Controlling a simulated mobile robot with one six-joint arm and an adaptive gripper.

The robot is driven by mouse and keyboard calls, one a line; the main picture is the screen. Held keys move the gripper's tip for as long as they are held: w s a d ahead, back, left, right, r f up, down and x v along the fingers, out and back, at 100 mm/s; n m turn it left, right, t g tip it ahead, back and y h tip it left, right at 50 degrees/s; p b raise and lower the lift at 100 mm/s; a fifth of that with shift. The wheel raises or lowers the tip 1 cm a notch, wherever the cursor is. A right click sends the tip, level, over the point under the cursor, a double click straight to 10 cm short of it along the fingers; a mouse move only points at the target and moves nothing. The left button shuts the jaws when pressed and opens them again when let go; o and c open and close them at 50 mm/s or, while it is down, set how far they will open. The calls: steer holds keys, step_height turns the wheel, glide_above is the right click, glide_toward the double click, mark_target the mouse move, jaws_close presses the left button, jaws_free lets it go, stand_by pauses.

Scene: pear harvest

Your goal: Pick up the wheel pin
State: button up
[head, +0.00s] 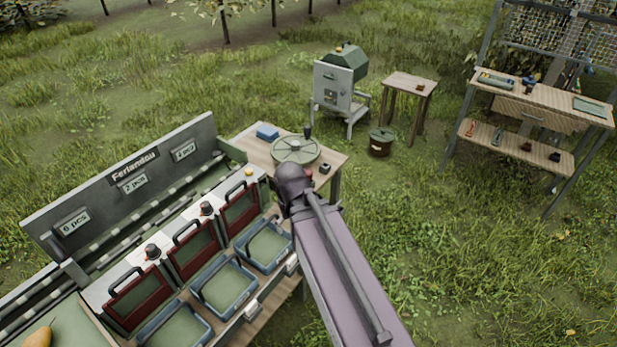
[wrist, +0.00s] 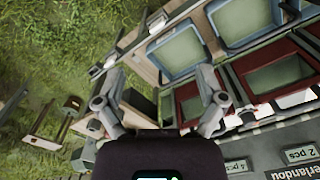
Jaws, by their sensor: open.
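A round green wheel (head: 283,151) lies flat on the wooden side table at the end of the tray station. A dark upright peg (head: 308,132) stands at its far rim and looks like the wheel pin, though it is small. My arm reaches over the station, its dark rounded joint just in front of the wheel; my gripper is hidden in the head view. In the wrist view my gripper (wrist: 160,74) is open and empty, its two grey fingers wide apart. I cannot make out the wheel or the peg in the wrist view.
A blue box (head: 267,132) and a small dark block (head: 324,168) sit on the side table (head: 255,146). The station holds red-framed bins and blue trays (head: 265,248). A green machine (head: 335,85), a stool (head: 410,84), a bucket (head: 381,147) and a workbench (head: 545,95) stand on open grass.

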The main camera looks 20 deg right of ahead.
steer(key=w+d+r+n+p, duration=0.15)
steer(key=w+d, duration=0.35)
steer(key=w, duration=0.8)
step_height(320, 180, up, 4)
steer(key=f+n+p, duration=0.1)
steer(key=n+p, duration=0.1)
steer(key=p, duration=0.1)
glide_above(308, 171)
steer(key=shift+d+r, duration=0.15)
steer(key=shift+r, duration=0.1)
steer(key=shift+f, duration=0.15)
step_height(308, 171, down, 8)
steer(key=b, duration=0.8)
steer(key=shift+f, duration=0.2)
steer(key=shift+f, duration=0.1)
steer(key=shift+s+f+b, duration=0.1)
steer(key=shift+f+b, duration=2.4)
steer(key=shift+b, duration=0.25)
jaws_close()
